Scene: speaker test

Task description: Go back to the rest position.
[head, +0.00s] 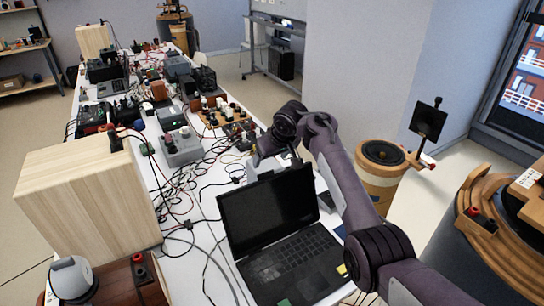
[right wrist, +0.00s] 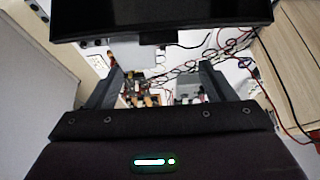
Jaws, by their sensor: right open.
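My right arm comes in from the lower right in the head view and bends over the table beside the open black laptop (head: 268,212). Its wrist is behind the laptop's screen, and the fingertips are hard to make out there. In the right wrist view my right gripper (right wrist: 158,82) has its two fingers wide apart, with nothing held between them. Cables and small devices show beyond the fingers. My left gripper is not in view.
The white table (head: 205,190) is crowded with cables and instruments. A pale wooden box (head: 85,205) stands at left. A wooden drum-shaped stand (head: 380,180) is right of my arm. A dark panel (right wrist: 160,18) spans the wrist view's top. Open floor lies beyond the table.

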